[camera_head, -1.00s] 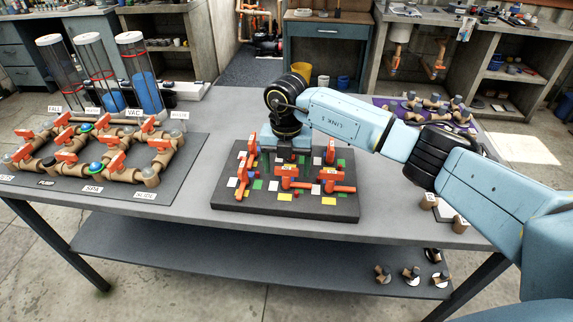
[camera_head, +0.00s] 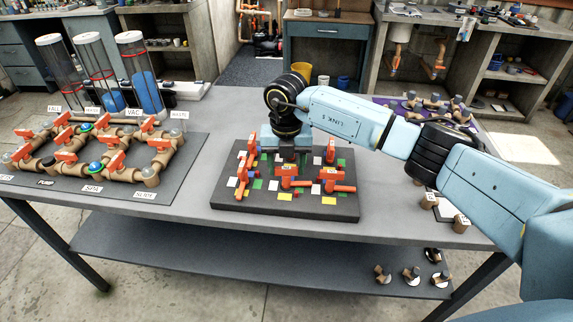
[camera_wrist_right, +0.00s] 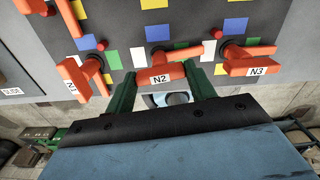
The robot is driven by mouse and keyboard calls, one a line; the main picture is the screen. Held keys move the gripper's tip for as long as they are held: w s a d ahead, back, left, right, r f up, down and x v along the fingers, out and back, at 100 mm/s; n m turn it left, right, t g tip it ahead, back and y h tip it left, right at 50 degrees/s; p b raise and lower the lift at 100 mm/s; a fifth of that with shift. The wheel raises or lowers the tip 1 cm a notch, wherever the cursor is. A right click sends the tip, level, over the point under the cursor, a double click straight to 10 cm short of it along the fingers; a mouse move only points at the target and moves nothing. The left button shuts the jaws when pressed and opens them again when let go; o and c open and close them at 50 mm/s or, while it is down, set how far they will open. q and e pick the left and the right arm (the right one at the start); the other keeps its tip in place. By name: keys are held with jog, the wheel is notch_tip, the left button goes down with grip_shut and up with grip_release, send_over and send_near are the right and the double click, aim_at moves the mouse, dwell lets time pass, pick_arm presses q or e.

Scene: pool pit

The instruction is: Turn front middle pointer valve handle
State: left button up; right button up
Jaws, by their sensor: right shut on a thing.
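The front middle pointer valve handle (camera_head: 289,182) is orange-red and sits in the front row of the dark valve board (camera_head: 230,204). In the right wrist view the handle (camera_wrist_right: 170,72) carries the label N2, and its bar lies roughly across the picture. My right gripper (camera_head: 289,159) comes down from above, at the handle. In the wrist view its two green fingers (camera_wrist_right: 160,82) stand one on each side of the N2 handle, shut on it. The finger contact is partly hidden. My left gripper is not in view.
Handle N1 (camera_wrist_right: 82,76) and handle N3 (camera_wrist_right: 248,58) stand close on either side. Small coloured squares mark the board. A brown pipe assembly with red valves (camera_head: 92,160) lies left on the grey table. A purple board (camera_head: 462,118) lies behind my right arm.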

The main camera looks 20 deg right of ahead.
jog(key=n, duration=0.4)
jog(key=shift+b, duration=0.4)
jog(key=n+b, duration=0.1)
jog(key=n, duration=0.3)
jog(key=shift+n, duration=0.4)
jog(key=n+b, duration=0.1)
jog(key=n, duration=0.3)
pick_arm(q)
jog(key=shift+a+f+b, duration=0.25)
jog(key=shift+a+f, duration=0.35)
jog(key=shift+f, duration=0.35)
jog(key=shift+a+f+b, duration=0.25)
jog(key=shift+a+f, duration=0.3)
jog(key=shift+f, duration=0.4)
pick_arm(e)
jog(key=shift+n, duration=1.7)
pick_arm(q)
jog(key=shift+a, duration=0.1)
pick_arm(e)
jog(key=shift+r, duration=0.1)
jog(key=o, duration=1)
